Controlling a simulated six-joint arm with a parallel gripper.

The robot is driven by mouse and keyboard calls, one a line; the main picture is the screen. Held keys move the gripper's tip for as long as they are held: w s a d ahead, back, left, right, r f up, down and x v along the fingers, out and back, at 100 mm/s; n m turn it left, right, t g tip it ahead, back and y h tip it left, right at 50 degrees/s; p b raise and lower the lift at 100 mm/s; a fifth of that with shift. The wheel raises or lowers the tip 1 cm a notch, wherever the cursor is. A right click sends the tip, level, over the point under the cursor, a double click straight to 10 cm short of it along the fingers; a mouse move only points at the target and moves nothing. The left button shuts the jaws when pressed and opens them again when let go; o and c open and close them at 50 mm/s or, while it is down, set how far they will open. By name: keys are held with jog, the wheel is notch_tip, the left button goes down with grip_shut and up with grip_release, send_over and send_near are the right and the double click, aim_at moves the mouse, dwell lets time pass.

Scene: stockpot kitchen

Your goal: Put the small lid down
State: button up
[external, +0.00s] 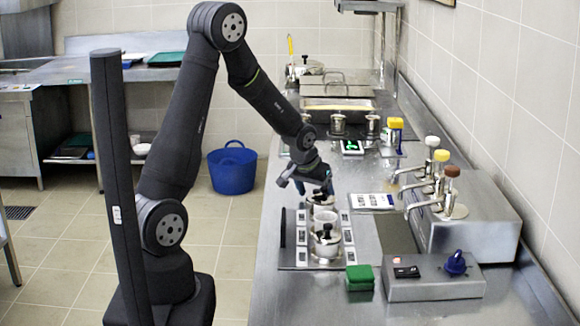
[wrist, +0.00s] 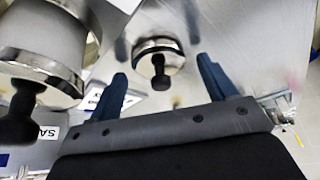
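A small steel lid (wrist: 151,44) with a black knob lies in the wrist view, framed between my fingers but apart from them. In the external view, a steel piece with a dark knob (external: 317,198) shows just below my gripper, partly hidden by it. My gripper (external: 314,187) is above the far end of the pot board; its two blue fingers (wrist: 161,72) are spread wide with nothing between their tips. A lidded pot (external: 326,246) with a black knob stands on the board (external: 290,262).
A green box (external: 360,277) and a grey switch box (external: 433,284) stand at the front right. A dispenser with several taps (external: 470,220) stands along the right. A flat tablet-like panel (external: 371,201) lies right of my gripper. Steel containers stand farther back.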

jog(key=shift+r, duration=0.2)
jog(key=v, duration=1.2)
jog(key=shift+f, duration=0.15)
jog(key=x, duration=1.2)
jog(key=shift+f, duration=0.1)
jog(key=shift+r, duration=0.2)
